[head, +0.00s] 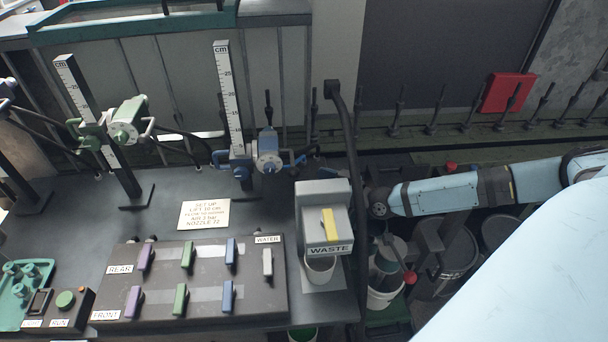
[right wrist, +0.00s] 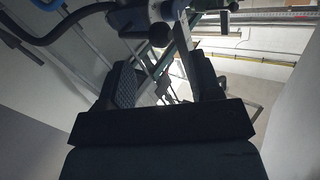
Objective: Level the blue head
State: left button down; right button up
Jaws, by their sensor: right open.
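The blue head (head: 268,150) is a blue-grey cylinder with a blue handle on its right, held by a blue clamp (head: 239,166) on a post with a white cm scale (head: 229,95). I cannot tell its exact tilt. My right arm comes in from the right, and its dark gripper end (head: 376,207) is right of the blue head, apart from it; its fingers are hard to make out there. In the right wrist view the gripper (right wrist: 162,85) is open, with nothing seen between its fingers. A dark blue body with a round knob (right wrist: 158,35) shows beyond them. My left gripper is out of view.
A green head (head: 128,122) stands on a similar post at left. A black upright post (head: 351,150) and the grey waste box (head: 322,197) stand near my gripper. A panel (head: 205,267) with coloured levers and an instruction card (head: 204,214) lie in front.

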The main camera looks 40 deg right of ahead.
jog(key=v, duration=0.8)
dwell(0.4)
